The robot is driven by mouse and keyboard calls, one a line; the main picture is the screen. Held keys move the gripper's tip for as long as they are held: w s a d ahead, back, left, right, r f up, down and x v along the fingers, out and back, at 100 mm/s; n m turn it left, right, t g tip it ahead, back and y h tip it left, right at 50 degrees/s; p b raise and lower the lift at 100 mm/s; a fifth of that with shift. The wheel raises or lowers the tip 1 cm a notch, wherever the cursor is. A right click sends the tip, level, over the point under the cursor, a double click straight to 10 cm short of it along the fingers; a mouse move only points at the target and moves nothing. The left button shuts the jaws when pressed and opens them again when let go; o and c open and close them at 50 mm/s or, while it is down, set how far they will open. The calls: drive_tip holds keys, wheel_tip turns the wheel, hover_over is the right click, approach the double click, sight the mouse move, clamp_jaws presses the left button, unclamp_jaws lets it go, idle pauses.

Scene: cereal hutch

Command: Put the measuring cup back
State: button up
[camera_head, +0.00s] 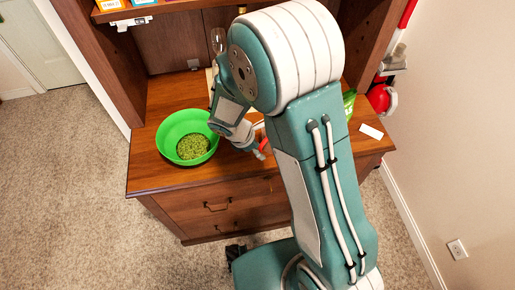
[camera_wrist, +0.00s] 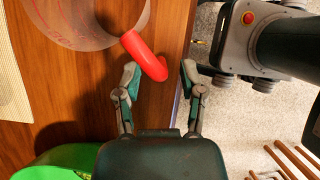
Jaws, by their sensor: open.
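The measuring cup shows in the wrist view as a clear round body (camera_wrist: 72,12) with a thick red handle (camera_wrist: 148,58), on the wooden hutch surface. In the head view only a bit of red (camera_head: 263,146) shows beside my arm, probably its handle; my arm hides the rest. My gripper (camera_wrist: 159,76) is open, with one finger on each side of the lower end of the red handle. Nothing is gripped. Whether a finger touches the handle I cannot tell.
A green bowl (camera_head: 170,127) with small green-brown bits stands left of my gripper. A white card (camera_head: 371,131) lies at the right of the surface. A green item (camera_head: 349,103) stands behind my arm. Red items (camera_head: 380,97) hang on the hutch's right side. Shelves rise behind.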

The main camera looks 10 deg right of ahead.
drive_tip(key=shift+r, duration=0.1)
drive_tip(key=w+v, duration=0.1)
drive_tip(key=v, duration=1.1)
drive_tip(key=s+d+r+m+t+y, duration=0.2)
drive_tip(key=s+d+r+m, duration=0.3)
drive_tip(key=s+r+m, duration=0.3)
drive_tip(key=s+d+r+m+t+y, duration=0.3)
drive_tip(key=s+d+r+m, duration=0.3)
drive_tip(key=m, duration=0.6)
wheel_tip(320, 180, up, 2)
drive_tip(key=shift+s, duration=1.25)
drive_tip(key=shift+d, duration=0.1)
